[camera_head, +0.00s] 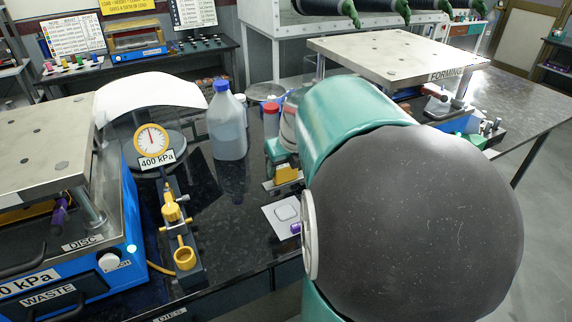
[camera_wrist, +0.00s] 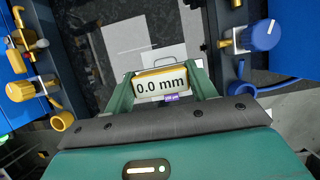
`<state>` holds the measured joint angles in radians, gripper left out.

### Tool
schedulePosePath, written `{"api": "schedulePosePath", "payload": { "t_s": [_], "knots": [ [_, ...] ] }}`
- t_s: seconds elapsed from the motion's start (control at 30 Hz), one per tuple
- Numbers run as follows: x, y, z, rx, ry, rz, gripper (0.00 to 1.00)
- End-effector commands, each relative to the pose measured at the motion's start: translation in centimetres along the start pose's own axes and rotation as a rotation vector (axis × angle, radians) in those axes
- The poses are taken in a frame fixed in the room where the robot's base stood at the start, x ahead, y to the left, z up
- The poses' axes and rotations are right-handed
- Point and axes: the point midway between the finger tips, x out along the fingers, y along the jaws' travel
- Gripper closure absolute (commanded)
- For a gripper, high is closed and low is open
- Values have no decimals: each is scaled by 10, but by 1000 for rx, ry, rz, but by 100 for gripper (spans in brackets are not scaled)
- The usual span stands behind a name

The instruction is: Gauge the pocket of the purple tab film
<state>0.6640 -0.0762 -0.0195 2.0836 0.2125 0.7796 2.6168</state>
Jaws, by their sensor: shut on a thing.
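In the wrist view my gripper (camera_wrist: 163,84) is shut on a yellow gauge (camera_wrist: 135,92) whose display reads 0.0 mm. A small purple tab (camera_wrist: 172,98) shows just below the display; I cannot tell whether it touches the gauge. In the head view a pale film (camera_head: 275,222) with a rounded-square pocket outline (camera_head: 287,212) lies flat on the dark bench. The purple tab (camera_head: 296,228) is at its right edge, beside my arm. Pale sheets (camera_wrist: 158,42) lie beyond the gauge in the wrist view. My arm hides much of the area, and the gauge hides what is below it.
A yellow fixture (camera_head: 184,256) and a 400 kPa dial (camera_head: 151,138) stand left of the film. A blue press (camera_head: 110,262) is further left. A blue-capped bottle (camera_head: 228,125) stands behind. Blue units with a yellow knob (camera_wrist: 20,91) and a blue knob (camera_wrist: 262,35) flank my gripper.

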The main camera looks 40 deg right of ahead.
Motion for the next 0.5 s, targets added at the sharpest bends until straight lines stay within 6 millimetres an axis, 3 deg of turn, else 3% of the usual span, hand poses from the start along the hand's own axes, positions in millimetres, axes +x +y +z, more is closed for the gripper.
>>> {"api": "schedulePosePath", "payload": {
  "t_s": [0.5],
  "knots": [
    [35,-2,-17,3,1,0,71]
  ]
}}
